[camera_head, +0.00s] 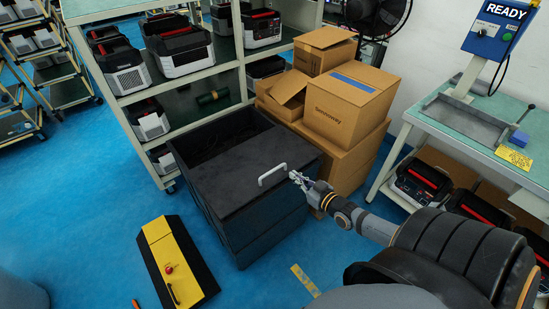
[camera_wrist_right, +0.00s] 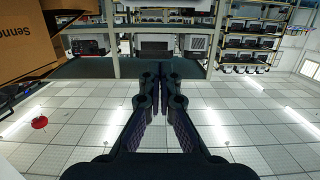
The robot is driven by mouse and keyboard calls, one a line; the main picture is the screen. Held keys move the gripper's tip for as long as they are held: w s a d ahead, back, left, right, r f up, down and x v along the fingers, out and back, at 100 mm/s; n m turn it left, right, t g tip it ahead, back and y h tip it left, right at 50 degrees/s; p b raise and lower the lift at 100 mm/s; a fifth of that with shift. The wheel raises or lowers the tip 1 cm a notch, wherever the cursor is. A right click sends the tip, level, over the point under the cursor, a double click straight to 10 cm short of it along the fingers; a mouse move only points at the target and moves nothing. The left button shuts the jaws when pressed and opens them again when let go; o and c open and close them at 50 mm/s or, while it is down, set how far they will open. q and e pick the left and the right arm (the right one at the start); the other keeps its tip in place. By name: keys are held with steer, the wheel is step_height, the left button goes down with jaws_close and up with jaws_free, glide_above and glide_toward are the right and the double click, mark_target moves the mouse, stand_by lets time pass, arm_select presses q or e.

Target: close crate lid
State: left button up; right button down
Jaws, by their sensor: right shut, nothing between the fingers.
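The black crate (camera_head: 258,225) stands on the blue floor in the middle of the head view. Its flat dark lid (camera_head: 235,175) has a pale handle (camera_head: 272,174) near the right edge. The lid covers the front part of the top, and a dark opening shows behind it. My right gripper (camera_head: 297,178) is shut and empty, close to the right end of the handle; I cannot tell whether they touch. The shut fingers also show in the right wrist view (camera_wrist_right: 160,90). My left gripper is not in view.
Cardboard boxes (camera_head: 345,105) are stacked right behind the crate. A shelf rack (camera_head: 150,90) with several devices stands behind it on the left. A yellow and black case (camera_head: 172,262) lies on the floor at front left. A workbench (camera_head: 450,125) stands at right.

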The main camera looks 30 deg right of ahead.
steer(key=b, duration=0.8)
glide_above(277, 180)
steer(key=f, duration=0.2)
steer(key=shift+s+d+f, duration=0.15)
steer(key=shift+s+f, duration=0.15)
steer(key=shift+s, duration=0.1)
arm_select(q)
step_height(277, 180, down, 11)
steer(key=b, duration=0.3)
arm_select(e)
steer(key=shift+w+f, duration=0.2)
steer(key=shift+f, duration=0.4)
steer(key=shift+w+f, duration=0.15)
steer(key=shift+f, duration=0.4)
steer(key=shift+f+b, duration=0.25)
steer(key=shift+b, duration=0.1)
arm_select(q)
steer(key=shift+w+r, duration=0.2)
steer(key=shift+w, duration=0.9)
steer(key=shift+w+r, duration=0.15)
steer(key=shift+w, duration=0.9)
arm_select(e)
steer(key=shift+f, duration=0.1)
